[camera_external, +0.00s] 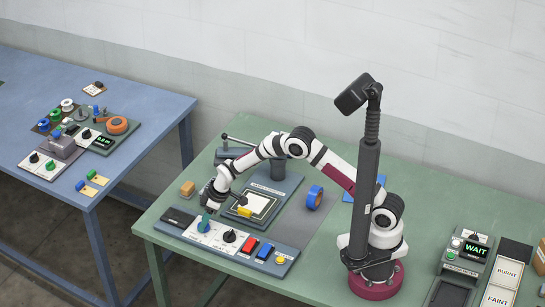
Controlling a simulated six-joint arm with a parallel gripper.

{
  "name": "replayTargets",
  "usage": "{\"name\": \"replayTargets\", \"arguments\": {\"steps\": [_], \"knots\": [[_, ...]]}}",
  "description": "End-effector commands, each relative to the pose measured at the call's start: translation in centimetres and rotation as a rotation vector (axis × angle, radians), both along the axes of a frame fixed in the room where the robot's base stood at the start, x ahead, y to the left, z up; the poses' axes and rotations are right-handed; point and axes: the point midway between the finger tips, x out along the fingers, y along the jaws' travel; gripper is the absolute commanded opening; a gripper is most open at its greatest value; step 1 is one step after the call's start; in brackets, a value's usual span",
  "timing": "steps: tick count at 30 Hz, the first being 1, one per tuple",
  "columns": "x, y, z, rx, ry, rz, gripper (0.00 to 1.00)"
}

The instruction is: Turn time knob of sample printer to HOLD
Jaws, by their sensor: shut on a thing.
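The sample printer (262,206) stands on the green table, with a white plate in its middle and a control panel (217,236) along its front. A teal knob (204,224) sits at the left of the panel and a black knob (229,236) to its right. My gripper (208,209) reaches down from above and is shut on the teal knob. The small lettering around the knobs is too small to read, so I cannot tell which setting the pointer is at, and the gripper partly covers the knob's top.
A red button (248,245), a blue button (265,251) and a small yellow button (280,260) lie along the panel's right. A blue tape roll (314,197) is behind it. A WAIT display (476,249) stands far right. A blue table (140,102) is at left.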

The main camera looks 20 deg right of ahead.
Motion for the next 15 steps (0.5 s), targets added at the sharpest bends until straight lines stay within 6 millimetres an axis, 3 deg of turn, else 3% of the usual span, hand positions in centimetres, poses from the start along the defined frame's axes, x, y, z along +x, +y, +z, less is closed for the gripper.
{"name": "replayTargets", "arguments": {"steps": [15], "knots": [[-0.24, 0.23, 0.03, 0.0, -0.002, -0.463, 0.0]]}}
